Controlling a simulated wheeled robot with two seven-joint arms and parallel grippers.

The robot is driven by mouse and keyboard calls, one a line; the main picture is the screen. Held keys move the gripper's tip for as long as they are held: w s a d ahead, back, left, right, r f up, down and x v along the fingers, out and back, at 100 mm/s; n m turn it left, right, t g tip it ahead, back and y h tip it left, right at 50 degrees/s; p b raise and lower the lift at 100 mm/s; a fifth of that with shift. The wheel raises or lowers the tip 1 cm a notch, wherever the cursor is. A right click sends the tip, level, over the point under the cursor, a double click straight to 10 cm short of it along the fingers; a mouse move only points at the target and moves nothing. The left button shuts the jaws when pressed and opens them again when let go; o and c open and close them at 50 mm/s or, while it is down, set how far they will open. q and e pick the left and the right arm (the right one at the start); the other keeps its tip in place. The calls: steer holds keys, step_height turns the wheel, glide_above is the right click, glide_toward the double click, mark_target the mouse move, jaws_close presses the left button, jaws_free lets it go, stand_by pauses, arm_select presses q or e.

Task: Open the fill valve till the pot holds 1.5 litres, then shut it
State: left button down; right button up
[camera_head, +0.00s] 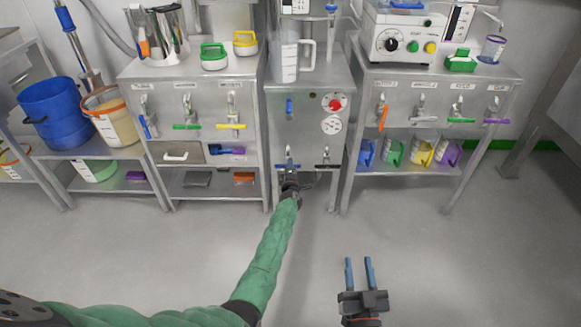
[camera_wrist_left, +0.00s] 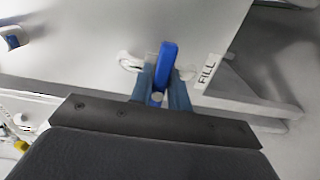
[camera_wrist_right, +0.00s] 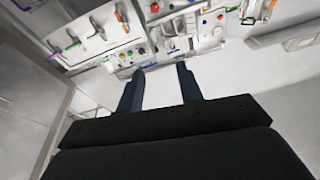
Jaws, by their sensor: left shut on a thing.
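The fill valve's blue lever (camera_wrist_left: 168,58) shows in the left wrist view beside a FILL label (camera_wrist_left: 207,72). My left gripper (camera_wrist_left: 160,92) is shut on this lever, one finger on each side. In the head view my left gripper (camera_head: 290,178) is low on the front of the middle steel cabinet (camera_head: 307,128), at the left of two low valves. A clear graduated pot (camera_head: 286,62) with a handle stands on top of this cabinet; its level is too small to read. My right gripper (camera_head: 358,260) is open and empty above the floor, away from the cabinets.
A second low valve (camera_head: 326,162) sits just right of my left gripper. A red button (camera_head: 336,103) is higher on the panel. Steel cabinets with coloured valve levers stand on both sides. A blue bucket (camera_head: 52,108) is at the far left. The floor (camera_head: 440,260) in front is clear.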

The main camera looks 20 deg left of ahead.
arm_select(q)
steer(key=c, duration=1.3)
jaws_free()
steer(key=shift+c, duration=0.2)
steer(key=shift+s, duration=0.15)
